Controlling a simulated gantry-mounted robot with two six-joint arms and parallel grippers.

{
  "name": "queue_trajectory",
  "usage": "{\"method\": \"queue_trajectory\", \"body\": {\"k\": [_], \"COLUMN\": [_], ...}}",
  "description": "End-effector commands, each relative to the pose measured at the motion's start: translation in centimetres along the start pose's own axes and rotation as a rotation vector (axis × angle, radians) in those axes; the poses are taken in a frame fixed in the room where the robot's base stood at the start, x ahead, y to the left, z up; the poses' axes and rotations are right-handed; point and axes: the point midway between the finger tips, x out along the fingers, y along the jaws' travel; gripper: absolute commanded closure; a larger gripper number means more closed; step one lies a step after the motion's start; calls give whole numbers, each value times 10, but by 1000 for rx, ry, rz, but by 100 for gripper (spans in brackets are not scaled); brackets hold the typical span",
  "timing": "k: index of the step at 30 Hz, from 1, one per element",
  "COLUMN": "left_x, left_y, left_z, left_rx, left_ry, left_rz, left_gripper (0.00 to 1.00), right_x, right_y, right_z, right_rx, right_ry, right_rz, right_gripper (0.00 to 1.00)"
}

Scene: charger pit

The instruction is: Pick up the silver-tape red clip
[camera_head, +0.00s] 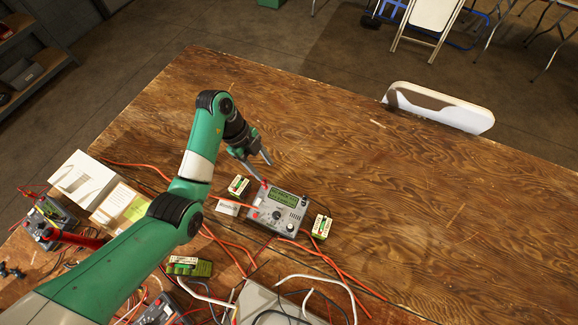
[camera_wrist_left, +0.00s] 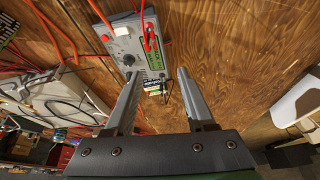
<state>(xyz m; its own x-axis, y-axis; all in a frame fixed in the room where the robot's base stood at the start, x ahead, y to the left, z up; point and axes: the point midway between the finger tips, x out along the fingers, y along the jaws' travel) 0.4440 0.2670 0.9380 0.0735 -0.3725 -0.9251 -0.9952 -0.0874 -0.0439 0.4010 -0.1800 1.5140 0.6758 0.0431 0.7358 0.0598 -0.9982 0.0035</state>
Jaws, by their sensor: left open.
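The grey charger (camera_head: 279,210) with a green screen lies on the wooden table, and it also shows in the left wrist view (camera_wrist_left: 123,48). A small red clip (camera_head: 264,185) shows at its upper left edge, just below my left fingertips. In the left wrist view a red clip (camera_wrist_left: 149,38) with a red lead is over the charger, beyond the fingertips. I cannot make out silver tape on it. My left gripper (camera_head: 265,171) is open above the charger's far edge, and its two fingers show apart in the left wrist view (camera_wrist_left: 160,80). My right gripper is not in view.
Small battery packs stand left (camera_head: 238,187) and right (camera_head: 321,226) of the charger. Orange cables cross the table around it. A second meter (camera_head: 48,217) and white boxes (camera_head: 84,180) are at the left. The table's right half is mostly clear.

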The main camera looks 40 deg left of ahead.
Motion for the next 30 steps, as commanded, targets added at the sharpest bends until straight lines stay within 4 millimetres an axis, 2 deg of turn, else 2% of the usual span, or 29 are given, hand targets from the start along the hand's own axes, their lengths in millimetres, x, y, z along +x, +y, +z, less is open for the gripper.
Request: {"method": "queue_trajectory", "body": {"k": [1, 3, 6, 9, 14, 17, 22, 30], "left_x": [-24, -36, -46, -46, -34, -14, 15, 27], "left_y": [7, 13, 15, 15, 15, 15, 15, 15], "left_z": [8, 18, 28, 31, 32, 33, 31, 30], "left_rx": [-54, -90, -117, -123, -120, -117, -117, -117], "left_ry": [-5, 2, 3, 3, 4, 4, 4, 4], "left_rz": [19, 19, 8, 3, 3, 3, 3, 1], "left_gripper": [45, 45, 45, 45, 45, 45, 45, 45], "right_x": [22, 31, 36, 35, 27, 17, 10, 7], "right_y": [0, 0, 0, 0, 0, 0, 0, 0], "right_z": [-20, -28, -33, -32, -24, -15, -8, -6], "right_rx": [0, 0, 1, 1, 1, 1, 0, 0], "right_ry": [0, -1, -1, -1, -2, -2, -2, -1], "right_rz": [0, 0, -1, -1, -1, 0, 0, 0], "right_gripper": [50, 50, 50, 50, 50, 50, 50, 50]}}
